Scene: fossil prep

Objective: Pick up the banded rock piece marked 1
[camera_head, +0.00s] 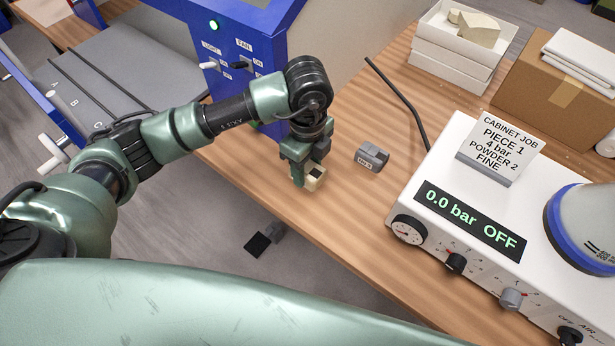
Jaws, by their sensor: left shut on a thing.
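My left gripper (306,176) points down over the near edge of the wooden table, shut on a small pale beige piece (318,172) with a dark patch. The fingers hide much of this piece, and I can read no number or banding on it, so I cannot tell whether it is the piece marked 1. I cannot tell whether it touches the table. A grey block (373,154) with a small label lies on the table to the right of the gripper; its label is too small to read surely. My right gripper is out of view.
A white control unit (462,200) reading "0.0 bar OFF" carries a job card (497,150) naming piece 1. White trays (450,55) and a cardboard box (555,85) stand behind. A blue cabinet (240,40) is behind my left arm. A black cable crosses the table.

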